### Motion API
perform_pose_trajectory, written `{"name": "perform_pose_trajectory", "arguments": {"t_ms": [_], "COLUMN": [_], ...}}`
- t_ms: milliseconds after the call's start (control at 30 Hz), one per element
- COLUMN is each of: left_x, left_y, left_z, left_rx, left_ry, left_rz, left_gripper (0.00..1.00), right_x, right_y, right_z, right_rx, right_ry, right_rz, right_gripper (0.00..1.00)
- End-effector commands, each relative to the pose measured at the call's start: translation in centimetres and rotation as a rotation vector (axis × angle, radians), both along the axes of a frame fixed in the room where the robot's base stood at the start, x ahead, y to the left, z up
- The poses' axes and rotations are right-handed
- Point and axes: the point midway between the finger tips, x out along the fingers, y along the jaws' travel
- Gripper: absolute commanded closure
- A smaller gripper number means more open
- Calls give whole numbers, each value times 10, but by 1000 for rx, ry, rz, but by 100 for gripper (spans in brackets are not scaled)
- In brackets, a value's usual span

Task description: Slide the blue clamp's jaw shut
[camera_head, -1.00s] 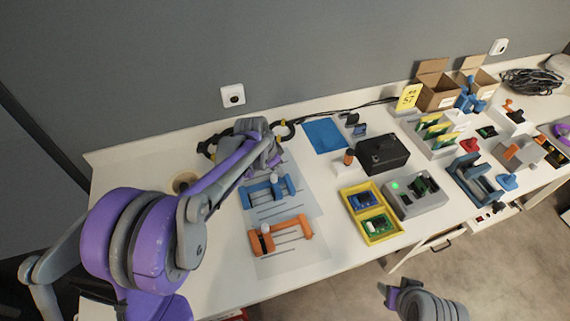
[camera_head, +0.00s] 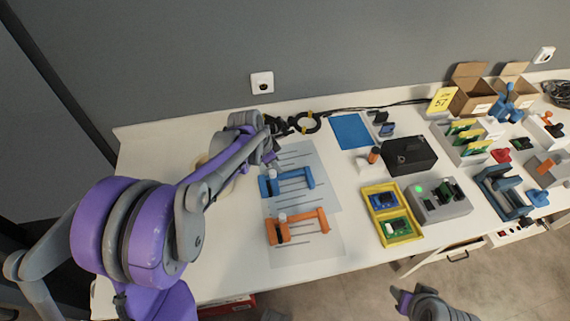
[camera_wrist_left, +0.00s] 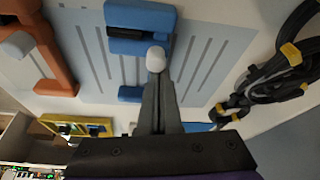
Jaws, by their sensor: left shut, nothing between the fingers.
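The blue clamp (camera_head: 298,176) lies on a pale, line-marked sheet. Its sliding block with a white knob (camera_head: 272,173) is at the left end, and a gap shows between it and the right end piece. My left gripper (camera_head: 272,152) is just behind the knob, fingers shut and empty. In the left wrist view the gripper's fingertips (camera_wrist_left: 155,76) overlap the knob (camera_wrist_left: 155,58); whether they touch I cannot tell. The blue block (camera_wrist_left: 140,16) shows at the top there, and the far end is partly hidden behind the fingers.
An orange clamp (camera_head: 312,220) lies in front of the blue one. A coiled black cable (camera_head: 305,124) lies behind. A yellow tray (camera_head: 372,206) and a grey box (camera_head: 452,209) stand to the right. Part of my right arm shows at the bottom right.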

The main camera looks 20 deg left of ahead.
Motion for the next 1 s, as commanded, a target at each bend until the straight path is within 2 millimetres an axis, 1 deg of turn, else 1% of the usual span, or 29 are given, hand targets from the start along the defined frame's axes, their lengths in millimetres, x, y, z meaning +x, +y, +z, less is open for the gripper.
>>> {"name": "perform_pose_trajectory", "arguments": {"t_ms": [333, 467, 567, 600, 800, 900, 1000], "left_x": [3, 11, 20, 15, 3, -2, -5], "left_y": [-3, -14, -27, -20, -10, -7, -4], "left_z": [0, 0, 0, 14, 57, 74, 85], "left_rx": [0, 1, 0, 1, 1, 1, 1], "left_ry": [0, -1, 0, -1, 0, 1, 1], "left_rz": [-2, -1, 1, 7, 7, 5, 5], "left_gripper": [100, 100, 100, 100, 100, 100, 100], "right_x": [0, 0, 0, 0, 1, 1, 1], "right_y": [0, 0, 0, 0, 0, 0, 0], "right_z": [0, 0, 0, 2, 7, 8, 9], "right_rx": [0, 0, 0, 0, 0, 0, 0], "right_ry": [0, 0, 0, -1, -2, -3, -3], "right_rz": [0, 0, 0, 0, 0, 0, 0], "right_gripper": [50, 50, 50, 50, 50, 50, 50]}}
